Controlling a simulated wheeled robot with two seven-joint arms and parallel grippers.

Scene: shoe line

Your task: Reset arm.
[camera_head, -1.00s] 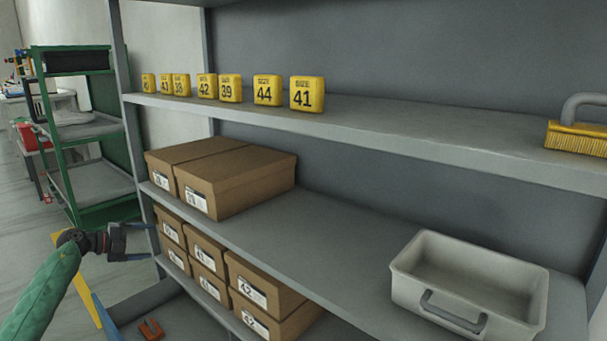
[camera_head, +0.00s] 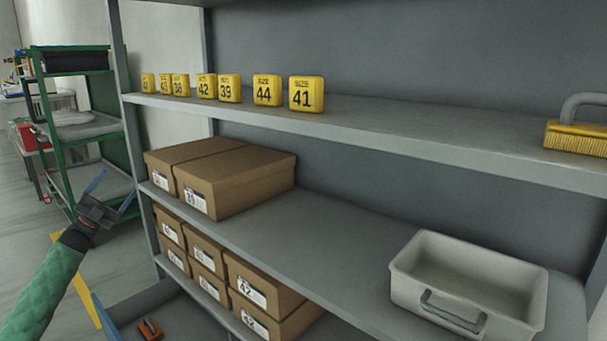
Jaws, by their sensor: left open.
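My left arm comes in from the lower left in a green sleeve. My left gripper (camera_head: 110,190) is open and empty, its two fingers spread and pointing up and to the right. It is in front of the shelf's left upright, left of the shoe boxes and touching nothing that I can make out. My right gripper is not in view.
A grey shelf (camera_head: 350,235) holds brown shoe boxes (camera_head: 235,180) and a grey bin (camera_head: 470,290). Yellow size blocks (camera_head: 306,94) and a yellow brush (camera_head: 577,138) stand above. A green rack (camera_head: 95,215) is at the left. The middle shelf is clear between boxes and bin.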

